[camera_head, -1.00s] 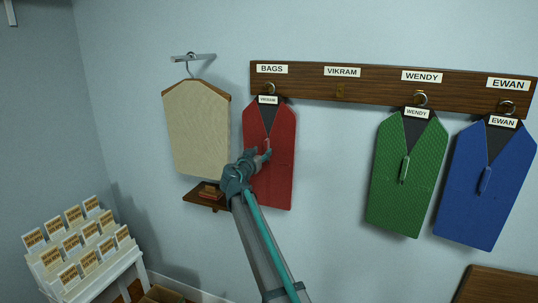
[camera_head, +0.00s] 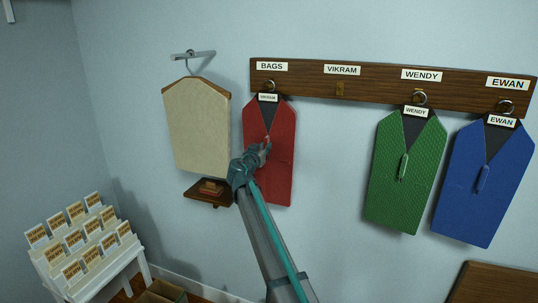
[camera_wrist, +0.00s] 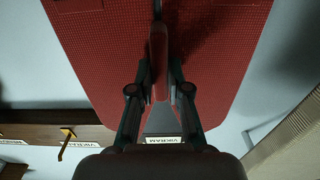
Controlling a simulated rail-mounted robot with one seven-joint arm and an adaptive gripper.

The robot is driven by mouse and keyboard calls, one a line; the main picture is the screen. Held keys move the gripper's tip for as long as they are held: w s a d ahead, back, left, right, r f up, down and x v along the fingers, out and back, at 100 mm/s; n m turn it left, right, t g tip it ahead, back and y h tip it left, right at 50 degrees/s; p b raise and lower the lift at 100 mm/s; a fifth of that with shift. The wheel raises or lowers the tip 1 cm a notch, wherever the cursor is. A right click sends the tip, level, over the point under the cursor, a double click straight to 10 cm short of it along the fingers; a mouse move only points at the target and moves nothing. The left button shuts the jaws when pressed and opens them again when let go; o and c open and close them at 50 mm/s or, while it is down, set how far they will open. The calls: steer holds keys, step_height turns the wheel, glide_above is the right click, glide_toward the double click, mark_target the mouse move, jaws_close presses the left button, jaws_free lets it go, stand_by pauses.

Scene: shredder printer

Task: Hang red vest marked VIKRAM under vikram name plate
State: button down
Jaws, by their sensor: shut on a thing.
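The red vest (camera_head: 280,170) marked VIKRAM hangs under the BAGS plate (camera_head: 272,66) at the left end of the wooden rail; its ring is at the hook there. My gripper (camera_head: 264,147) is at the front of the vest. In the wrist view my gripper (camera_wrist: 159,75) is shut on the red handle at the front of the vest (camera_wrist: 225,50). The VIKRAM name plate (camera_head: 342,70) is on the rail to the right of BAGS, and the brass hook (camera_head: 340,89) under it is empty. It also shows in the wrist view (camera_wrist: 67,140).
A green vest (camera_head: 405,175) hangs under WENDY and a blue vest (camera_head: 483,185) under EWAN. A beige garment (camera_head: 197,130) hangs on a separate bracket at left, above a small shelf (camera_head: 207,202). A white card rack (camera_head: 95,268) stands at lower left. Wall below VIKRAM is clear.

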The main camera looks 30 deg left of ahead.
steer(key=shift+r, duration=0.1)
steer(key=shift+r+b, duration=0.45)
steer(key=shift+b, duration=0.1)
steer(key=shift+s+r, duration=0.1)
steer(key=shift+s, duration=0.15)
steer(key=b+v, duration=0.6)
steer(key=v, duration=1.1)
steer(key=shift+s, duration=0.25)
steer(key=shift+r, duration=0.15)
